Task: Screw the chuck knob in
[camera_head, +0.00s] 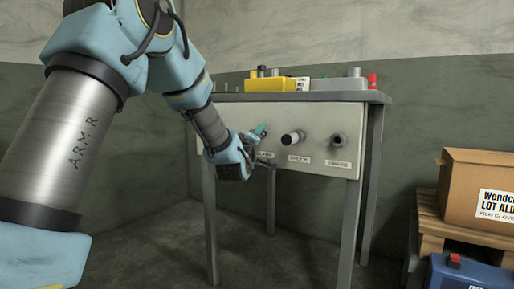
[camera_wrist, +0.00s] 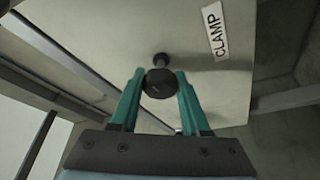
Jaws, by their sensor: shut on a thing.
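The chuck knob (camera_head: 291,138) is in the middle of the panel front in the head view, above the label that seems to read CHUCK. It sticks out from the panel and nothing touches it. My gripper (camera_head: 257,132) is at the left knob of the same panel. In the wrist view, my gripper (camera_wrist: 159,84) has its teal fingers shut on the sides of a round dark knob (camera_wrist: 159,83). The CLAMP label (camera_wrist: 214,31) is beside this knob. A short stem joins the knob to the panel. The head view mostly hides this knob behind my wrist.
A third knob (camera_head: 338,141) is at the panel's right. The table top (camera_head: 225,97) carries a yellow box (camera_head: 268,85), a grey box (camera_head: 337,84) and a red item (camera_head: 372,80). A cardboard box (camera_head: 470,180) and a blue case (camera_head: 470,272) stand at the right.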

